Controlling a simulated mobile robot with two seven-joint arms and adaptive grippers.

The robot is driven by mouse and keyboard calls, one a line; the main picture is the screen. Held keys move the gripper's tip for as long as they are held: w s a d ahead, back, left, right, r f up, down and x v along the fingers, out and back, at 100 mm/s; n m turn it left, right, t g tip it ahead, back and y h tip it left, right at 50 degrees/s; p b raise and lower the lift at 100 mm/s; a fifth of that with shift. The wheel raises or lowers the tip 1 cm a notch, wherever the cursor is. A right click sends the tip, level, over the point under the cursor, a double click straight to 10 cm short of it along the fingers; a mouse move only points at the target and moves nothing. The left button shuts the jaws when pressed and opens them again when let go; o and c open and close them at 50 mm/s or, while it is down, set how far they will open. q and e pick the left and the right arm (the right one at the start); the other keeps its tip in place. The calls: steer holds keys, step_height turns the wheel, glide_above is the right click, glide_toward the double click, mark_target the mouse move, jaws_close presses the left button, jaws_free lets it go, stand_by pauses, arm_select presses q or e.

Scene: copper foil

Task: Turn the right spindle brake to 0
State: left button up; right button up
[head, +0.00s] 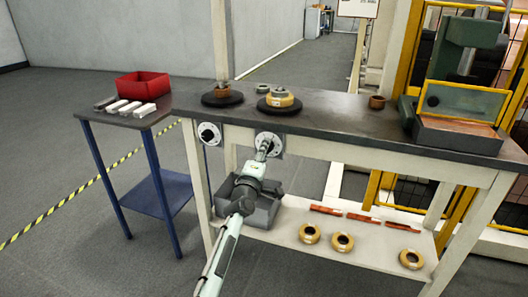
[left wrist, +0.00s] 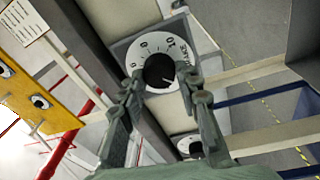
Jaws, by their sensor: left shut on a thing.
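The right spindle brake (head: 277,138) is a white numbered dial with a black knob on the front edge of the workbench. In the left wrist view its dial plate (left wrist: 146,45) shows printed digits, and the black knob (left wrist: 159,69) has a small pale mark low on its face; I cannot read its setting for sure. My left gripper (head: 264,148) is at this dial, with its two fingers (left wrist: 160,80) on either side of the knob, shut on it. The left spindle brake (head: 209,133) is a similar dial, also in the left wrist view (left wrist: 190,146). My right gripper is out of view.
Two dark spindle discs (head: 222,99) stand on the workbench (head: 335,113); the right one carries a yellow coil (head: 279,99). A grey bin (head: 264,212), coils and copper strips are on the lower shelf. A side table with a red tray (head: 142,85) stands left.

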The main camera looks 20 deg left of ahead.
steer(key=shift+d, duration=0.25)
arm_select(q)
steer(key=o, duration=1.2)
steer(key=shift+c, duration=0.2)
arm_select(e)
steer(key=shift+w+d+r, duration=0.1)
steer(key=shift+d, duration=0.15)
